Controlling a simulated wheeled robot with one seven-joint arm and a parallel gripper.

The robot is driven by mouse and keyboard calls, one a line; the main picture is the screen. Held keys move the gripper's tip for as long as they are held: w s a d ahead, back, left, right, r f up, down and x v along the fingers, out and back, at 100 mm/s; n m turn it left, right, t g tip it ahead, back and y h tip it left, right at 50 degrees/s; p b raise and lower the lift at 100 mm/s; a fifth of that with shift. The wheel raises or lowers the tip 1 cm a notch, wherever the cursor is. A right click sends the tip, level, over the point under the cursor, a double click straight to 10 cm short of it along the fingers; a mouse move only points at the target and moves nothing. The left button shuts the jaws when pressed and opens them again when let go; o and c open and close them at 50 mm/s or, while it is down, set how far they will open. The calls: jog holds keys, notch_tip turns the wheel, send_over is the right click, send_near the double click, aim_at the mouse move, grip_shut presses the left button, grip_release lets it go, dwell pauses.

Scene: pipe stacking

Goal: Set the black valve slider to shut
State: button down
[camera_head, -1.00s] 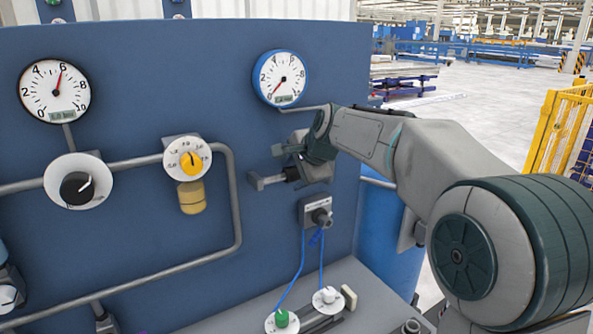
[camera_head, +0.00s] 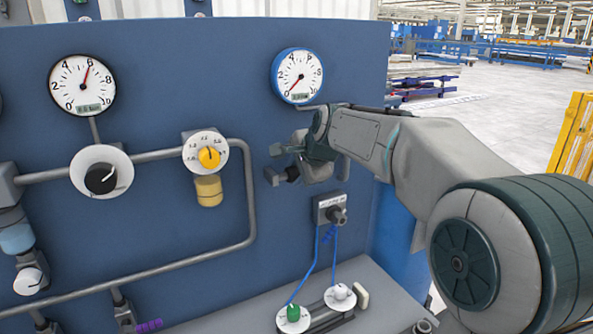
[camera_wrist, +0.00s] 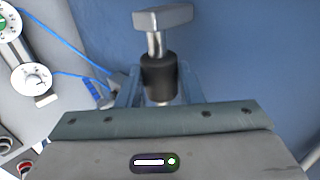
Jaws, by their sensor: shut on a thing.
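The black valve slider (camera_wrist: 160,74) is a short dark cylinder on a grey rod with a wide grey end piece (camera_wrist: 163,19) in the wrist view. My gripper (camera_wrist: 158,92) is shut on this slider, with a finger on each side of it. In the head view my gripper (camera_head: 288,162) is at the blue panel, below the blue-rimmed gauge (camera_head: 298,76). The slider (camera_head: 291,173) shows there only as a small dark patch, mostly hidden by my gripper. The grey end piece (camera_head: 271,177) juts out left of it.
The blue panel (camera_head: 150,215) also bears a black-rimmed gauge (camera_head: 82,84), a black knob (camera_head: 101,179), a yellow knob (camera_head: 208,157) and grey pipes. A socket box (camera_head: 329,210) with blue cables is just below my gripper. A ledge with green and white knobs lies below.

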jog(key=shift+a+r, duration=0.1)
jog(key=shift+a, duration=0.15)
jog(key=c, duration=1.2)
grip_release()
jog(key=shift+c, duration=0.2)
jog(key=shift+o, duration=1.2)
jog(key=shift+s+a, duration=0.1)
jog(key=shift+a, duration=0.1)
jog(key=shift+d, duration=0.25)
jog(key=b+v, duration=0.1)
jog(key=v, duration=1.2)
jog(key=shift+s+r, duration=0.25)
